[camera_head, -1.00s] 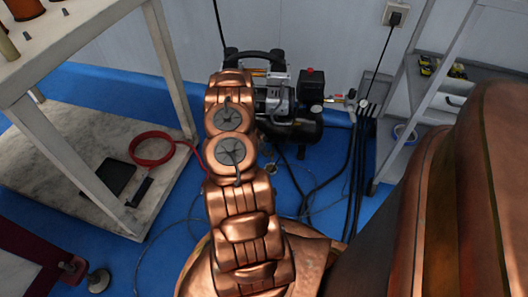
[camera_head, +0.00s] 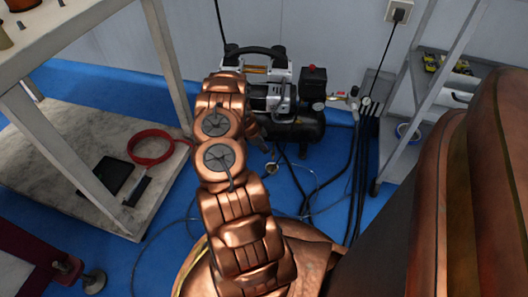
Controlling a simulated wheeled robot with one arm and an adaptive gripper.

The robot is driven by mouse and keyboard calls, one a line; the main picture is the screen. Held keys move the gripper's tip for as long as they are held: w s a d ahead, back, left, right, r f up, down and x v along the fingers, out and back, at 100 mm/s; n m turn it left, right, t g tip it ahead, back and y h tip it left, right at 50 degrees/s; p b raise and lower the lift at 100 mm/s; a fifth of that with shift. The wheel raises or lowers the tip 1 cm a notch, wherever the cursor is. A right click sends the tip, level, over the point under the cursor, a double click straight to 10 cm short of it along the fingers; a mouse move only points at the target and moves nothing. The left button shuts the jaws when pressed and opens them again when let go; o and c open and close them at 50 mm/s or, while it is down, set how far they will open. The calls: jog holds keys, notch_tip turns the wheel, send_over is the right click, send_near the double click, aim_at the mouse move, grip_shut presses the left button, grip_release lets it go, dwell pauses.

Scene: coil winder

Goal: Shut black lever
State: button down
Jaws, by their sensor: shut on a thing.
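The air compressor (camera_head: 303,130) stands on the blue floor against the back wall, with a black tank and a black carrying handle. A black box with a red top (camera_head: 313,82) rises at its right, with small outlet fittings (camera_head: 340,97) beside it. I cannot make out a black lever for certain among these small parts. My copper arm reaches up to the compressor's left side and covers part of it. My gripper is hidden behind the arm, so its jaws and what they touch do not show.
A table (camera_head: 70,45) with a lower shelf (camera_head: 45,150) stands at left; a red coiled hose (camera_head: 150,148) lies on that shelf. A grey rack (camera_head: 400,150) stands at right. Black hoses (camera_head: 355,170) and thin cables trail across the floor.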

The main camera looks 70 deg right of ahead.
jog(key=shift+s+a, duration=0.1)
jog(key=shift+s, duration=0.05)
jog(key=c, duration=1.2)
grip_release()
jog(key=shift+v, duration=6)
